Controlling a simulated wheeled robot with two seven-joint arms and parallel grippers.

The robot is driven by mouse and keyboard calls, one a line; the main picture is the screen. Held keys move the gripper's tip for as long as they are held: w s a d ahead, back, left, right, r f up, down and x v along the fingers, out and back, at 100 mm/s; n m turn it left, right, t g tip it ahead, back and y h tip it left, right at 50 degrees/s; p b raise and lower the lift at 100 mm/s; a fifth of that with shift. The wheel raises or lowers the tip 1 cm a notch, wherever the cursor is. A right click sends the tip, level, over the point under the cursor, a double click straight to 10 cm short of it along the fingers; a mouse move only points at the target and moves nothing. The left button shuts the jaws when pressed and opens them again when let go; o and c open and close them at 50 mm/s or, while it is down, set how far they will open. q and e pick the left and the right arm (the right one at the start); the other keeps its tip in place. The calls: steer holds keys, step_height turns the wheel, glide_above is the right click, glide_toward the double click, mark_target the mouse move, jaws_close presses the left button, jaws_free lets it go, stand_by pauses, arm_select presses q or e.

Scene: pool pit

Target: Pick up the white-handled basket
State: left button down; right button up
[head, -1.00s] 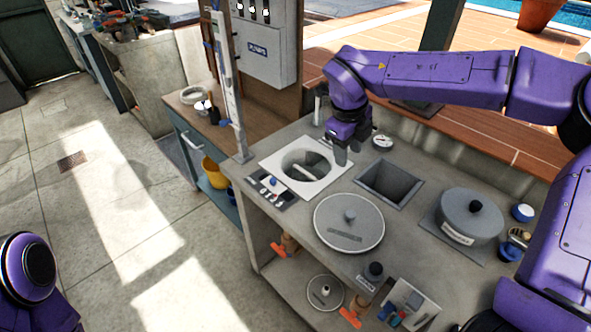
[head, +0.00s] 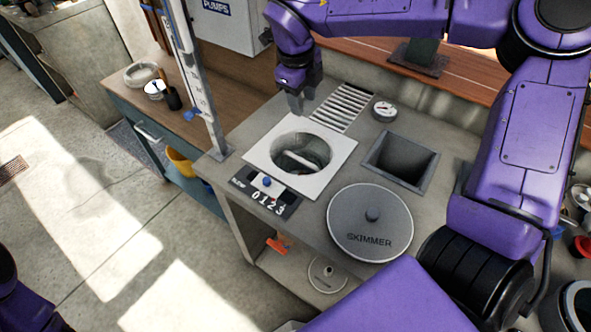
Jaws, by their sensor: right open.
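The basket's white handle (head: 301,161) shows as a pale bar inside the round opening of a white square plate (head: 258,160) on the grey counter. The basket's body is mostly hidden down in the dark opening. My right gripper (head: 302,108) is open and empty, pointing down just above the far edge of the opening, apart from the handle. Of my left arm only a purple part shows at the lower left edge; its gripper is out of the picture.
A grey skimmer lid (head: 369,222) lies in front of a square hole (head: 400,160). A gauge (head: 384,109) and a slatted grate (head: 345,105) are behind. A flow panel with a blue knob (head: 266,183) adjoins the plate. An upright post (head: 190,75) stands at left.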

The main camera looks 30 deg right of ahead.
steer(key=b, duration=1.6)
glide_above(304, 161)
steer(key=s+a, duration=0.1)
step_height(304, 161, down, 17)
steer(key=f, duration=0.3)
steer(key=d+f, duration=0.1)
steer(key=f, duration=0.2)
steer(key=w+f, duration=0.1)
steer(key=f, duration=0.2)
steer(key=shift+w+d+f, duration=0.1)
steer(key=shift+d+f, duration=0.2)
steer(key=shift+f, duration=0.1)
jaws_close()
